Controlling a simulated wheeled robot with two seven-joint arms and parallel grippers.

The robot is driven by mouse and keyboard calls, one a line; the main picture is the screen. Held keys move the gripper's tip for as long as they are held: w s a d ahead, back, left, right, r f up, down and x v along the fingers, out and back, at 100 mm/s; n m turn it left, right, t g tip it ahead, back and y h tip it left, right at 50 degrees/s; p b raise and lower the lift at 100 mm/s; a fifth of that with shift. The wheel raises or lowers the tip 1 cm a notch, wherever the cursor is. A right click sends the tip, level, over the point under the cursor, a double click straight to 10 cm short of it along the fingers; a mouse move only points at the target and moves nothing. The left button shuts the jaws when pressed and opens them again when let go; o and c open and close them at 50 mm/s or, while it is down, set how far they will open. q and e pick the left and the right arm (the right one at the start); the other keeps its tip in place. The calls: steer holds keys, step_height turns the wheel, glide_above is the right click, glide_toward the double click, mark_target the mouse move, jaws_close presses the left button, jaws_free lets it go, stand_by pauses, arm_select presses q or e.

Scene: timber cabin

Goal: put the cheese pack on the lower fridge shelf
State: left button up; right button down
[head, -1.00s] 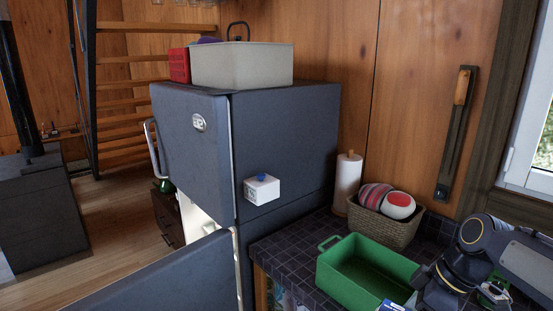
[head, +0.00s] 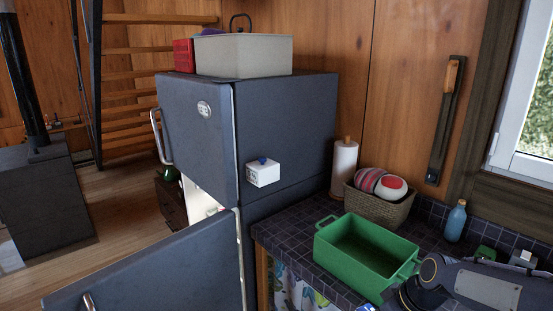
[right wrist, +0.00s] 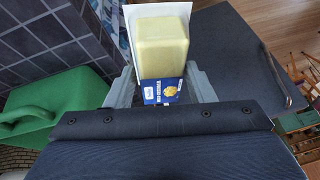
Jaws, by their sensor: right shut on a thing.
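The cheese pack (right wrist: 163,48), a pale yellow block with a white backing and a blue label, is between the fingers of my right gripper (right wrist: 160,86), which is shut on it. In the head view only a sliver of the pack (head: 367,308) shows at the bottom edge, beside my right arm. The dark fridge (head: 285,130) stands left of the counter. Its lower door (head: 150,270) is swung open towards me, and a bright strip of the interior (head: 203,200) shows. The lower shelf is hidden behind the doors. My left gripper is out of view.
A green crate (head: 408,247) stands on the tiled counter (head: 285,238), near my right arm. Behind it are a basket (head: 377,206), a paper roll (head: 344,168) and a blue bottle (head: 455,222). A grey bin (head: 245,54) and red crate (head: 183,54) sit on the fridge.

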step_height(320, 180, down, 13)
steer(key=a+m+t+h, duration=0.1)
steer(key=a+m+h, duration=0.1)
steer(key=m, duration=0.3)
steer(key=shift+a+m, duration=0.35)
steer(key=shift+m, duration=0.05)
steer(key=shift+w+r, duration=0.1)
